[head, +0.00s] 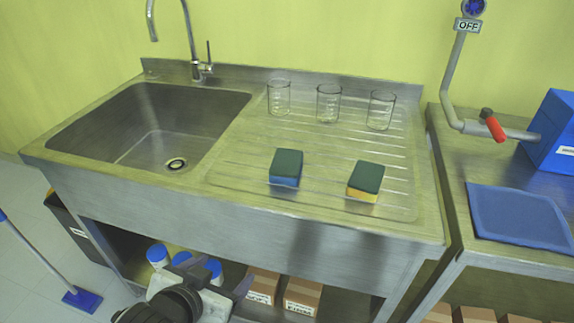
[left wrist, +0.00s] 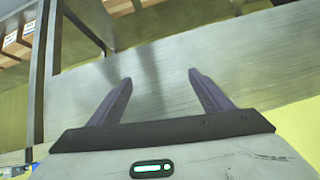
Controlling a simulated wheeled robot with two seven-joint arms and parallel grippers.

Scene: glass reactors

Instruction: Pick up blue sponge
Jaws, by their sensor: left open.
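The blue sponge (head: 286,168) has a dark green top and a blue lower part. It lies on the ribbed steel drainboard, right of the sink basin, in the head view. A similar sponge with a yellow lower part (head: 365,181) lies to its right, apart from it. My left gripper (head: 242,284) is low in front of the sink unit, below the counter edge and below the blue sponge. In the left wrist view its two fingers (left wrist: 165,85) are spread apart with nothing between them. The steel front of the unit shows beyond them. My right gripper is in neither view.
Three glass beakers (head: 328,103) stand in a row behind the sponges. The sink basin (head: 150,125) and tap (head: 198,68) are at left. A second bench with a blue mat (head: 518,214) is at right. Cardboard boxes (head: 302,294) sit on the shelf below.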

